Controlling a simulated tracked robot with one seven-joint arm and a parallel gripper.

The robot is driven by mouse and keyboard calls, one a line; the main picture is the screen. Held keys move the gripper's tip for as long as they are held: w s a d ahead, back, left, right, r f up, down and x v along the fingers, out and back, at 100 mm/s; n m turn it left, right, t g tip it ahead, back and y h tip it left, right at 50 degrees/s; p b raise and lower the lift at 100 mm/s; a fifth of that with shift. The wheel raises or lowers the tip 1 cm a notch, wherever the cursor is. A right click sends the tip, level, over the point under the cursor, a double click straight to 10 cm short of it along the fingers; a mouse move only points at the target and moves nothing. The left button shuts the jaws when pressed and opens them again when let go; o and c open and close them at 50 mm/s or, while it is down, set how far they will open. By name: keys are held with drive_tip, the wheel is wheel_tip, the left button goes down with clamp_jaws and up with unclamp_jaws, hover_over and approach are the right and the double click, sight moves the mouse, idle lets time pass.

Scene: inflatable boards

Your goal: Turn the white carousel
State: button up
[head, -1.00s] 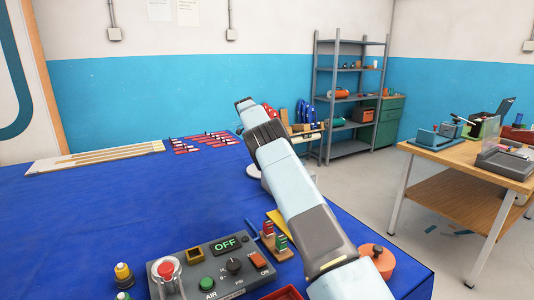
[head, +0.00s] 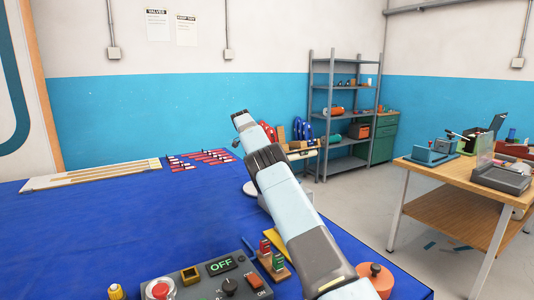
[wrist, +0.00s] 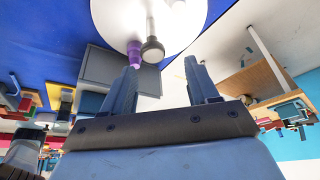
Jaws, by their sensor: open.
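The white carousel (wrist: 185,15) is a round white disc at the top of the wrist view, cut off by the frame edge. A purple piece (wrist: 134,52) and a grey-and-white knobbed piece (wrist: 152,48) show against it. In the head view only a small part of the carousel (head: 249,188) shows, left of my arm, which hides the rest. My gripper (wrist: 160,66) is open and empty. Its two fingers point toward the disc, and I cannot tell how far apart they are from it.
A control box with an OFF display (head: 221,265) stands at the front of the blue table (head: 90,235). A small wooden rack (head: 272,264) and an orange round thing (head: 375,277) flank my arm. Wooden strips (head: 92,175) and red-handled parts (head: 200,159) lie at the back.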

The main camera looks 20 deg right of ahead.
drive_tip(key=shift+s+a+r, duration=0.1)
drive_tip(key=shift+s+r, duration=0.8)
drive_tip(key=shift+r, duration=0.15)
drive_tip(key=s+r, duration=0.2)
drive_tip(key=s, duration=0.2)
drive_tip(key=s+r, duration=0.3)
drive_tip(key=s, duration=0.1)
drive_tip(key=s+r, duration=0.2)
drive_tip(key=s, duration=0.2)
drive_tip(key=shift+a+r, duration=0.2)
drive_tip(key=shift+r, duration=0.15)
drive_tip(key=shift+s, duration=0.1)
